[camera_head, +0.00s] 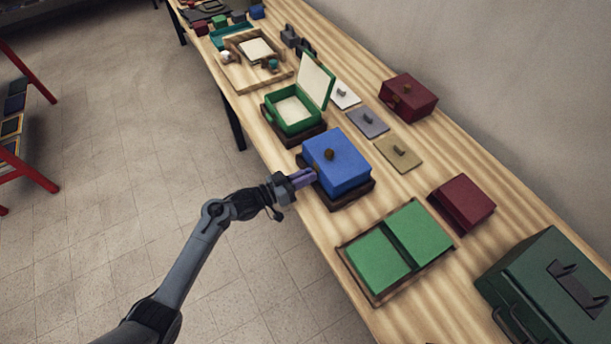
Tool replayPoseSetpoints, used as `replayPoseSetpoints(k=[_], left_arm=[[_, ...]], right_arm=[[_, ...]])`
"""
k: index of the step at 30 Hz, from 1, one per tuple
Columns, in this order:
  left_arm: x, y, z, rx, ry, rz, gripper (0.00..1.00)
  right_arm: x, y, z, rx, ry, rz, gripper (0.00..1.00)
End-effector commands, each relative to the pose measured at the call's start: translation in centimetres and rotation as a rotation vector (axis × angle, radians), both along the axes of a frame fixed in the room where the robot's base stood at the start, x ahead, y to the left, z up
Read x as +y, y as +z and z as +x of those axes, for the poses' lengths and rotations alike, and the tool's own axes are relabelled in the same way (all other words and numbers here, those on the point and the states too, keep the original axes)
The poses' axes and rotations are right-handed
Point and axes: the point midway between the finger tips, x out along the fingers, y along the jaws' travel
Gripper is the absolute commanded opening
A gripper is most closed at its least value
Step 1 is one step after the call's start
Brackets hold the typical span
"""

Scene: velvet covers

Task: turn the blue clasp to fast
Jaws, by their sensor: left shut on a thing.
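A blue box (339,159) with a closed lid and a brown knob (329,154) on top sits on a dark brown base (349,195) near the table's front edge. My left gripper (308,177) reaches in from the left at the box's front left side. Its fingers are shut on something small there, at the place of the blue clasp. The clasp itself is hidden by the fingers, so its turn cannot be told. My right gripper is not in view.
A green box (293,117) with its lid raised stands behind the blue box. Flat knobbed plates (367,122) and a dark red box (408,98) lie to the right. A green-lined tray (376,262) is nearer, beside a dark green case (550,290).

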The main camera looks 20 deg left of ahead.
Motion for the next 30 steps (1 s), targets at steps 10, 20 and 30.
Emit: replayPoseSetpoints(k=[10, 20, 30], left_arm=[[0.03, -0.08, 0.00, -0.165, -0.001, 0.198, 0.00], [0.01, 0.00, 0.02, -0.179, 0.000, 0.211, 0.19], [-0.01, 0.01, 0.02, -0.178, 0.000, 0.211, 0.40]], right_arm=[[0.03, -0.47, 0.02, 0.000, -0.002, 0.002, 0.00], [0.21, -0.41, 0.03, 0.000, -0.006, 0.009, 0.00], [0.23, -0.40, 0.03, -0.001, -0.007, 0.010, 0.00]])
